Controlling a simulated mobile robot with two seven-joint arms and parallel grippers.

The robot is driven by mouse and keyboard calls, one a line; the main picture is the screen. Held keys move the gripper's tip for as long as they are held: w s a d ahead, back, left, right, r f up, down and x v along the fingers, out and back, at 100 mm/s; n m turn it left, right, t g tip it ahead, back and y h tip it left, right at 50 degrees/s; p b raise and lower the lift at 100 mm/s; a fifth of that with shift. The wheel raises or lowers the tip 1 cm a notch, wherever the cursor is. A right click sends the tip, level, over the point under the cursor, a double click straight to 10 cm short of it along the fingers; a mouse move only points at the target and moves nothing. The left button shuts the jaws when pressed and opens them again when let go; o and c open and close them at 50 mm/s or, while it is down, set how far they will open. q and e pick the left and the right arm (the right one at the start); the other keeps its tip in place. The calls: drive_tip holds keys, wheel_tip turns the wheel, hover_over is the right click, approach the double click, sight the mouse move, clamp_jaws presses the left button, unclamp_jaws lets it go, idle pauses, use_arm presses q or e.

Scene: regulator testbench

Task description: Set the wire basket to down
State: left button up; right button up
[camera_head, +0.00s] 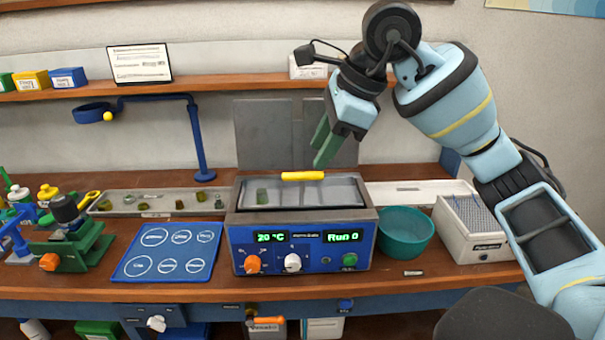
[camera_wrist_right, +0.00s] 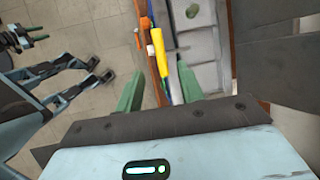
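A yellow handle (camera_head: 302,176) lies across the back rim of the open steel bath (camera_head: 303,224) in the head view. I take it to be the wire basket's handle; the basket's mesh cannot be made out. My right gripper (camera_head: 322,148) is above the bath, green fingers pointing down, apart from the handle. In the right wrist view the right gripper (camera_wrist_right: 160,92) is open and empty, with the yellow handle (camera_wrist_right: 178,68) beyond its fingertips. My left gripper (camera_wrist_right: 38,33) shows small at that view's left edge, its fingers apart and empty.
A blue ring mat (camera_head: 168,251) lies left of the bath; a teal bowl (camera_head: 404,233) and white box (camera_head: 472,228) stand right. A long tray (camera_head: 130,207) with small pieces runs behind the mat. A blue hooked stand (camera_head: 198,140) rises behind. The bath's display reads 20 °C and Run 0.

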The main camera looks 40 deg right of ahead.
sight(307, 173)
drive_tip(key=x, duration=0.7)
drive_tip(key=shift+w+f, duration=0.15)
drive_tip(key=shift+f, duration=0.15)
clamp_jaws()
